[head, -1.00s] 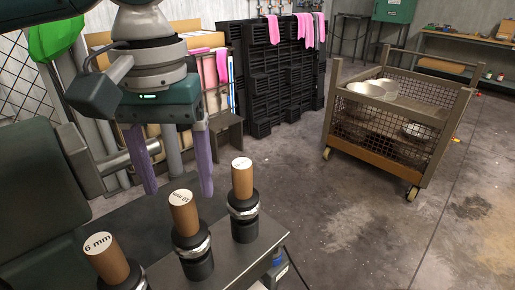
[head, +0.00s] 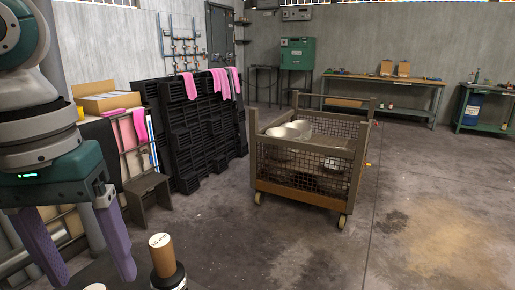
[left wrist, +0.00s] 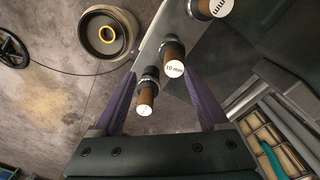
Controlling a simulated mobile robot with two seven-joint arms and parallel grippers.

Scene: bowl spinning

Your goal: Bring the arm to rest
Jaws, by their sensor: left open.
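My left gripper (head: 96,282) is at the lower left of the head view, its two purple fingers spread wide and pointing down, with nothing between them. It also shows in the left wrist view (left wrist: 159,76), fingers apart. A wooden-topped tool (head: 162,262) with a labelled white end stands just right of the fingers in the head view. In the left wrist view one tool (left wrist: 147,94) and a tool marked 10 mm (left wrist: 172,58) appear between the fingers in the picture; I see no contact. My right gripper is not in view.
A wheeled mesh cart (head: 310,190) carries metal bowls (head: 298,127). Black stacked crates (head: 190,130) with pink cloths stand at the left. A workbench (head: 385,82) is at the back. The floor right of the cart is clear. A round drum-like object (left wrist: 106,32) shows in the left wrist view.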

